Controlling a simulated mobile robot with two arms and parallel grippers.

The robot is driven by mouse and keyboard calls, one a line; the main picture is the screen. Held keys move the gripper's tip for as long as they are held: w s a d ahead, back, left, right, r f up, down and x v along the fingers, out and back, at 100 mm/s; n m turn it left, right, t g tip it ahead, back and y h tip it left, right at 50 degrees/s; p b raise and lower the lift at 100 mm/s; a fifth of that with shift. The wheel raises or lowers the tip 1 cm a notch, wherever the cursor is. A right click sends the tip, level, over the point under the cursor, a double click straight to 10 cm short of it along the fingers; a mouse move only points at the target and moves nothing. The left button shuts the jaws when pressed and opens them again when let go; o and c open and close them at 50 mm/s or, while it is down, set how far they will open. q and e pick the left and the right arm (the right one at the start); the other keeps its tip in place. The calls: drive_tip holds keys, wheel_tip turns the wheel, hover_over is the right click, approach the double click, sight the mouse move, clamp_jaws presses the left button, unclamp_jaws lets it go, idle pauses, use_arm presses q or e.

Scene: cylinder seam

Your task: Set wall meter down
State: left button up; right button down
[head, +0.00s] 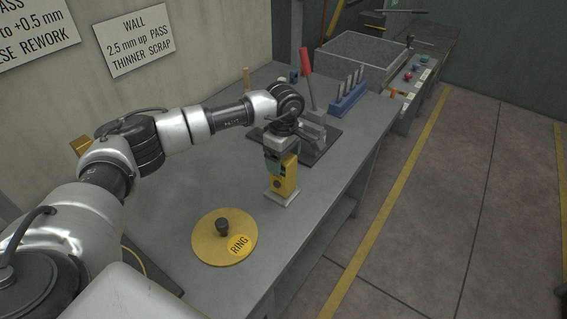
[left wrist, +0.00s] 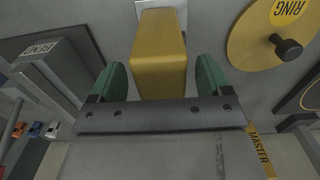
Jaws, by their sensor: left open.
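The wall meter, a yellow upright block (head: 284,180), stands on a light square plate (head: 281,198) on the grey bench. It also shows in the left wrist view (left wrist: 161,50), with the light plate at its far end. My left gripper (head: 280,160) is above it, pointing down. In the left wrist view its two green fingers (left wrist: 162,80) are open, one on each side of the yellow block. A narrow gap shows beside each finger, though contact lower down is hard to tell. My right gripper is not in view.
A yellow disc (head: 224,238) with a dark knob and RING label lies nearby on the bench. Behind are a fixture with a red handle (head: 307,70), a blue rack (head: 347,98) and a grey bin (head: 365,60). The bench edge is close on the right.

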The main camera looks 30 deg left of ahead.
use_arm(q)
wheel_tip(320, 180, up, 10)
drive_tip(key=shift+f+b, duration=0.1)
drive_tip(key=shift+b, duration=0.7)
